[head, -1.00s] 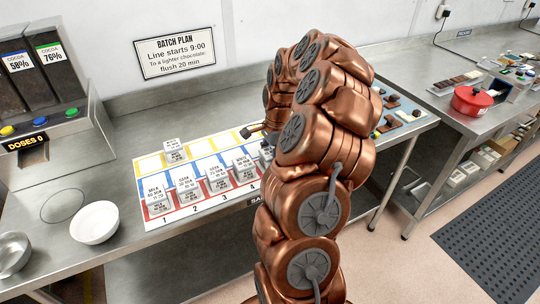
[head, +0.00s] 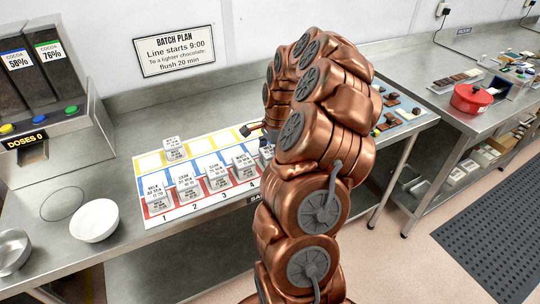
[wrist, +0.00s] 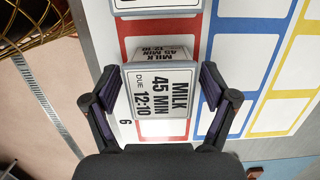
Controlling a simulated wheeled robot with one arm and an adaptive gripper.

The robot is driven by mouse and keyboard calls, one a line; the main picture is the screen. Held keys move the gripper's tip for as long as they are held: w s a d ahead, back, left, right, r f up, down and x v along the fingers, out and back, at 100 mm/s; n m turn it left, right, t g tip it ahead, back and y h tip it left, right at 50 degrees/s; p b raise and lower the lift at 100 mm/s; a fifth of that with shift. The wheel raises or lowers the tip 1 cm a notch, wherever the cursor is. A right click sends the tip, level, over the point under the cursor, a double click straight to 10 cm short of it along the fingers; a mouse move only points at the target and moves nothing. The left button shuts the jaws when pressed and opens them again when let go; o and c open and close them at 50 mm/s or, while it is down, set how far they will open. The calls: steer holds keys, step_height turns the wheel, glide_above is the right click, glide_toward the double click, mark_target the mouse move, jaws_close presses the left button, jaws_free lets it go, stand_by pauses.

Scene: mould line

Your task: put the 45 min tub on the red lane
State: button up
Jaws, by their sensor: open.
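The 45 min tub (wrist: 162,96) is a pale block labelled MILK, 45 MIN, DUE 12:10, in the wrist view. It is over the red lane (wrist: 128,30) near the number 6. I cannot tell whether its base rests on the board. My gripper (wrist: 162,92) is open, with one dark finger on each side of the tub. Small gaps seem to show beside the fingers. In the head view my copper arm hides this end of the board, and the gripper is mostly hidden. The red lane's near end shows there (head: 147,214).
Another tub (wrist: 155,5) shows at the top of the wrist view. Blue (wrist: 243,60) and yellow (wrist: 293,65) cells beside mine are empty. A white bowl (head: 94,222) stands at left.

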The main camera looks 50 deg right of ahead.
steer(key=r+b, duration=0.1)
steer(key=r, duration=0.2)
steer(key=d+r+b, duration=0.1)
steer(key=r, duration=0.3)
steer(key=r+b, duration=0.1)
steer(key=r, duration=0.3)
steer(key=shift+s+d, duration=0.25)
steer(key=shift+d, duration=0.1)
steer(key=shift+r, duration=0.4)
steer(key=s+a+r+n+g, duration=0.15)
steer(key=a+n, duration=0.45)
steer(key=a, duration=0.6)
steer(key=s+a+r+n+t, duration=0.1)
steer(key=s+a+n, duration=0.35)
steer(key=a, duration=0.75)
steer(key=s+a+f+n+g+h, duration=0.1)
steer(key=s+a+f+n, duration=0.2)
steer(key=s+a+n, duration=0.2)
steer(key=s+a+f+n+g, duration=0.1)
steer(key=s+a+f+n, duration=0.2)
steer(key=s, duration=0.9)
steer(key=a+n, duration=0.2)
steer(key=n, duration=0.1)
steer(key=shift+s+h, duration=0.15)
steer(key=shift+h, duration=0.25)
